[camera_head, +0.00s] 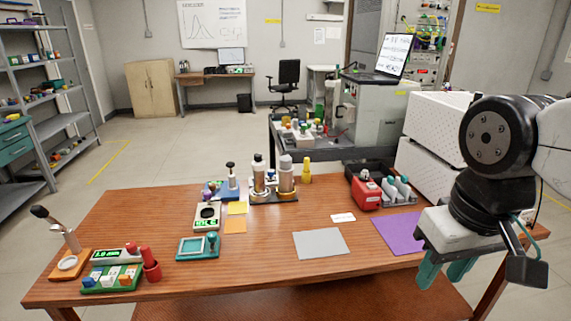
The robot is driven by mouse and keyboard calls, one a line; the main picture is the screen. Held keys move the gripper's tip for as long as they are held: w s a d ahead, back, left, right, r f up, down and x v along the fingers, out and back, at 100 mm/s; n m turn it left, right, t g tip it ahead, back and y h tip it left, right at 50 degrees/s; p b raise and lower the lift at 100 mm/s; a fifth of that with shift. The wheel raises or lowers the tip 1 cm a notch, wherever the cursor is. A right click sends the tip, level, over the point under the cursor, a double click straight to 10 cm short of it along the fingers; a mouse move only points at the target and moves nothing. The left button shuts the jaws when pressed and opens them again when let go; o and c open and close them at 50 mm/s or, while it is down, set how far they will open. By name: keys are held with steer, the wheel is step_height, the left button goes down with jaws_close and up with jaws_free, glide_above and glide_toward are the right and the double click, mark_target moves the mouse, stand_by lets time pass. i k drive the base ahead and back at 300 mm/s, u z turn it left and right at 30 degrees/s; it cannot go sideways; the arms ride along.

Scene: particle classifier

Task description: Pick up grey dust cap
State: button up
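I cannot make out a grey dust cap for certain; items at this distance are small. Two bottle-like items stand in a holder (273,198) at the back middle of the table, and the right one has a greyish top (286,162). A flat grey mat (320,243) lies at the table's front middle, with nothing on it. My gripper (446,273) hangs at the right, above the table's front right edge, far from the holder. Its two teal fingers point down and stand apart, with nothing seen between them.
The front middle is clear. A cart (345,150) stands behind.

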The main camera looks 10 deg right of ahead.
mark_target(284, 162)
steer(key=u, duration=0.35)
steer(key=i, duration=1.25)
steer(key=z, duration=0.35)
